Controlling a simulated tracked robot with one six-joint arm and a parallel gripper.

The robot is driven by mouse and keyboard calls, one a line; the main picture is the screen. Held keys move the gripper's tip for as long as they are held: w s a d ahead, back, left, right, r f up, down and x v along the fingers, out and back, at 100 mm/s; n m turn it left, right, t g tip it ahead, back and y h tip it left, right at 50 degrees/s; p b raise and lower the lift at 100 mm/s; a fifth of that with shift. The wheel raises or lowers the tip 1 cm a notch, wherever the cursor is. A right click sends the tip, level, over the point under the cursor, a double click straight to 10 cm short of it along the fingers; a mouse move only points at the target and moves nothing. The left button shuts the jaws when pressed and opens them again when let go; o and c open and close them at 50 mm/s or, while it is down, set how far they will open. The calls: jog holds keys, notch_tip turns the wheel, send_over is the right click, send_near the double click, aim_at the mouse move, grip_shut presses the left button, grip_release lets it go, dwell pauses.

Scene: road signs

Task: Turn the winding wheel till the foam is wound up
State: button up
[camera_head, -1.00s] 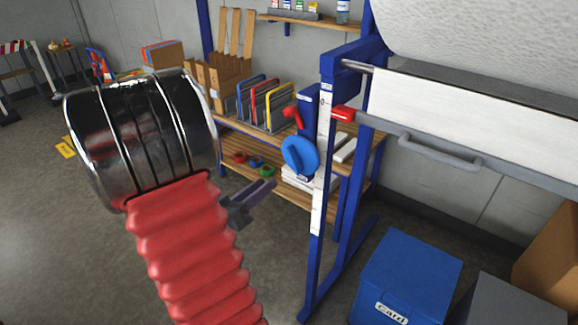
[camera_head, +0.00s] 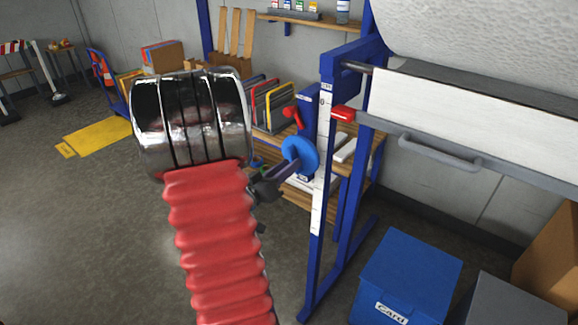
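The winding wheel (camera_head: 301,154) is a blue disc on the side of the blue roll stand (camera_head: 328,135), with a red lever (camera_head: 292,115) just above it. The foam is a large white textured roll (camera_head: 480,28) at the top right, cut by the picture edge. A white sheet (camera_head: 470,108) hangs below it, with a grey bar handle along its lower edge. My gripper (camera_head: 288,172) is at the lower left of the wheel, its dark finger overlapping the wheel's rim in the picture. I cannot tell whether it touches. My arm hides part of the gripper.
A blue bin (camera_head: 408,272) and a grey box (camera_head: 512,305) stand at the lower right. A wooden shelf with coloured racks (camera_head: 272,104) is behind the stand. A blue trolley (camera_head: 108,82) and a yellow floor plate (camera_head: 98,136) are at the left.

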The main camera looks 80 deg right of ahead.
jog(key=shift+s+d, duration=0.25)
jog(key=shift+d, duration=0.3)
jog(key=shift+c, duration=0.4)
grip_shut()
